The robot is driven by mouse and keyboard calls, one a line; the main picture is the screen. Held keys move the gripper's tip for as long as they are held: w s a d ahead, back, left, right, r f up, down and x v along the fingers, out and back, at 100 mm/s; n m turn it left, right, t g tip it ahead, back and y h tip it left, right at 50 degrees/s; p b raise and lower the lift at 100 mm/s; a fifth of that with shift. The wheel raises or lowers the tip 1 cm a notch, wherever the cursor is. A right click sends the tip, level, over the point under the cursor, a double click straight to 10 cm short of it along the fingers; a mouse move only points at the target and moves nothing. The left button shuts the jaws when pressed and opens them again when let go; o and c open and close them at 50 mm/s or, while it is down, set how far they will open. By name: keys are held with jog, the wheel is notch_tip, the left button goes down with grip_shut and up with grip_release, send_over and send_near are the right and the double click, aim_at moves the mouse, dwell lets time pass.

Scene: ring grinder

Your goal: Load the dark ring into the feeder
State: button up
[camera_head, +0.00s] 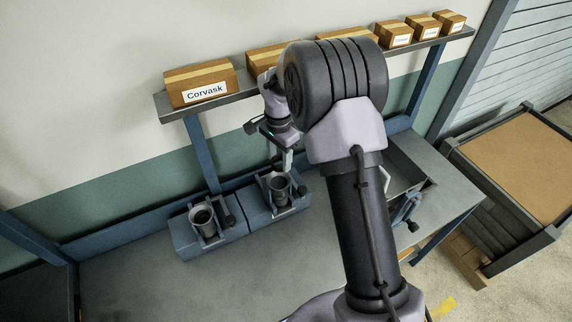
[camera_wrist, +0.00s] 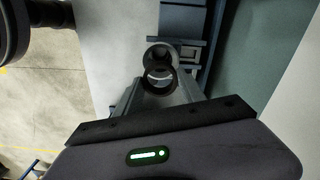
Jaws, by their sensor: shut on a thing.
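My gripper (camera_head: 286,168) points down just above the right-hand of two blue-grey units on the bench. In the wrist view its fingers (camera_wrist: 160,92) are shut on a dark ring (camera_wrist: 160,86), seen with its opening towards the camera. In the head view the right cup (camera_head: 279,190) is right below my fingers, and the left cup (camera_head: 203,219) stands apart. I cannot tell whether the ring touches the cup, and the ring is not clear in the head view.
A shelf (camera_head: 262,84) with several cardboard boxes, one labelled Corvask (camera_head: 200,84), runs above the bench. A grey tray (camera_head: 400,165) is at the bench's right, partly behind my arm. The bench front left (camera_head: 150,285) is clear. A large crate (camera_head: 520,160) stands right.

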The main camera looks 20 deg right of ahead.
aim_at(278, 170)
jog(key=shift+w+r, duration=0.15)
jog(key=shift+a+f, duration=0.15)
jog(key=shift+f, duration=0.05)
jog(key=shift+s+a+f+b, duration=0.1)
jog(key=shift+f+b, duration=0.75)
jog(key=shift+f, duration=0.4)
jog(key=shift+s+a+f+b, duration=0.1)
jog(key=shift+f+b, duration=0.75)
jog(key=shift+f, duration=0.4)
jog(key=shift+d+f+b, duration=0.1)
jog(key=shift+f+b, duration=0.65)
jog(key=shift+b, duration=0.25)
jog(key=o, duration=1.6)
jog(key=shift+c, duration=0.2)
jog(key=shift+r, duration=0.1)
